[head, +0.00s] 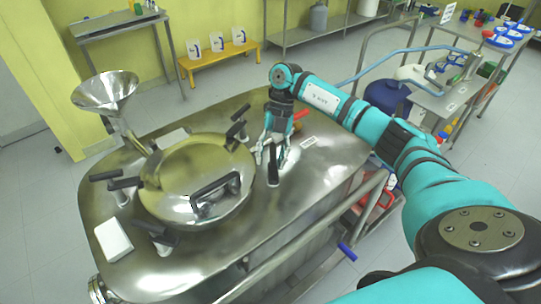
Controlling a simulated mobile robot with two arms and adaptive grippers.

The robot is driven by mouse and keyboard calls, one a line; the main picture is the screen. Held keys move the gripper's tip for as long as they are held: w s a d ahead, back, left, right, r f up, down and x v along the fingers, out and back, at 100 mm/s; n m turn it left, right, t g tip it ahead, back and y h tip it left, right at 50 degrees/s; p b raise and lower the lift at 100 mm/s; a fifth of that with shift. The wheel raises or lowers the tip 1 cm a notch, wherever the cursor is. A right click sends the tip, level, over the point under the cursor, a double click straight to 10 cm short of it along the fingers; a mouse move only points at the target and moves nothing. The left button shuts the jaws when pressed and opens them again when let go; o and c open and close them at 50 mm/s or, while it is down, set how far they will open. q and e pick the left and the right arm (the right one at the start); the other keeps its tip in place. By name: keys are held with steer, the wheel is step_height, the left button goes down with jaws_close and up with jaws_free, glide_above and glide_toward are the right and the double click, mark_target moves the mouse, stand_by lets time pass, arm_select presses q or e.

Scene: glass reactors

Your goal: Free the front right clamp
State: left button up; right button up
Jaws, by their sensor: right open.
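The reactor's round steel lid (185,168) sits on the shiny vessel top. Clamps with black handles stand around its rim. The clamp nearest my right gripper has a black handle (273,168) standing roughly upright on a pale base, just right of the lid. My right gripper (273,154) points down over this handle, open, with its fingers around or just in front of the handle's top; I cannot tell whether they touch it. Other clamps show at the lid's back right (237,129), left (122,186) and near edge (163,238). My left gripper is out of view.
A black lid handle (215,190) rises from the lid. A steel funnel (106,92) stands at the back left, and a white box (113,240) lies at the left edge. A red-handled fitting (300,116) is close behind my right gripper. A metal rail (300,245) runs along the near side.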

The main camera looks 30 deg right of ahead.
steer(key=shift+s+d+f, duration=0.1)
steer(key=shift+d, duration=0.15)
steer(key=shift+d+r, duration=0.1)
steer(key=shift+r, duration=0.25)
steer(key=v, duration=1.1)
steer(key=shift+d+r, duration=0.1)
